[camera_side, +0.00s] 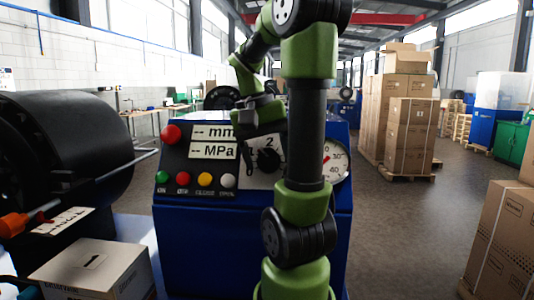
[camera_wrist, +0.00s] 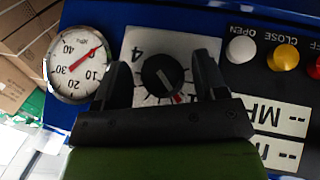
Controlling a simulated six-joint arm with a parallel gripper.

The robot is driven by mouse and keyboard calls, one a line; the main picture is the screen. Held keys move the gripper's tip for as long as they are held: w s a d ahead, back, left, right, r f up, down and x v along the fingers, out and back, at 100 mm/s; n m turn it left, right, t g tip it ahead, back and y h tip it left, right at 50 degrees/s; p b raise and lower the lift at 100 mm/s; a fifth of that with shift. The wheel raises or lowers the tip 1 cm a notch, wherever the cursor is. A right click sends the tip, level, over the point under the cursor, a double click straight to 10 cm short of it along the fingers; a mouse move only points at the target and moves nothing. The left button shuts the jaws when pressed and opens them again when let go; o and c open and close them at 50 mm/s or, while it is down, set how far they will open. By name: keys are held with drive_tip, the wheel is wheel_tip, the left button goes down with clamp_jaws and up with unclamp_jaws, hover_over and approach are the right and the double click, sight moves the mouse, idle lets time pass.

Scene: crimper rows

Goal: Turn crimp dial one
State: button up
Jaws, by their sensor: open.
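The crimp dial (camera_wrist: 162,75) is a round black knob on a white scale plate with numbers. In the wrist view its red pointer mark is at the lower right and a 4 shows upside down above it. In the side view the dial (camera_side: 268,160) sits mid-panel on the blue crimper, below a 2. My gripper (camera_wrist: 163,65) is open, with one black finger on each side of the dial and gaps visible between. Whether the fingertips reach its depth cannot be told. In the side view my gripper (camera_side: 262,125) is just above the dial; my arm hides part of the panel.
A pressure gauge (camera_side: 336,164) is right of the dial. Displays (camera_side: 213,142), a red stop button (camera_side: 171,134) and several coloured buttons (camera_side: 204,180) are to its left. A carton (camera_side: 95,272) stands in front of a large black machine (camera_side: 75,145) at left.

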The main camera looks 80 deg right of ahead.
sight(262, 153)
drive_tip(key=c, duration=0.9)
drive_tip(key=shift+m+t, duration=0.4)
drive_tip(key=shift+t, duration=0.3)
drive_tip(key=o, duration=0.9)
drive_tip(key=shift+r, duration=0.1)
drive_tip(key=r, duration=0.6)
drive_tip(key=w+r, duration=0.1)
drive_tip(key=r, duration=0.2)
drive_tip(key=shift+a+r, duration=0.1)
drive_tip(key=shift+r, duration=0.25)
